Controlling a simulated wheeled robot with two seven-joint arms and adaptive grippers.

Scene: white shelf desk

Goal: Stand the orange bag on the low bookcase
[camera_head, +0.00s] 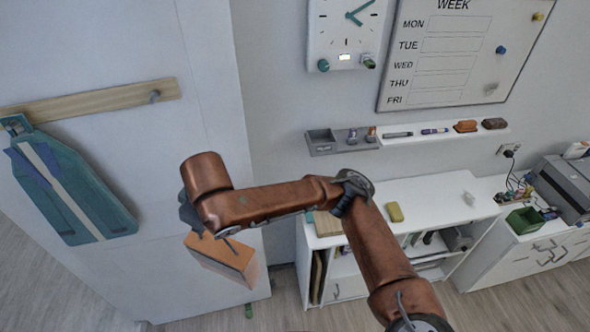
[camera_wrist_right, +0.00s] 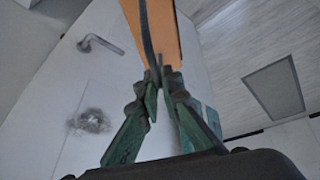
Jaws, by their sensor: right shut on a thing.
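The orange bag (camera_head: 225,258) hangs below my right gripper (camera_head: 195,215) at the left centre of the head view, in front of the white door-like panel. In the right wrist view the fingers (camera_wrist_right: 165,85) are shut on the dark handle of the bag (camera_wrist_right: 172,35). The bag hangs tilted in the head view, clear of any surface I can see. The low white bookcase (camera_head: 437,205) stands to the right, behind my right arm, which hides part of its top and shelves. My left gripper is not in view.
A printer (camera_head: 562,188) stands at right.

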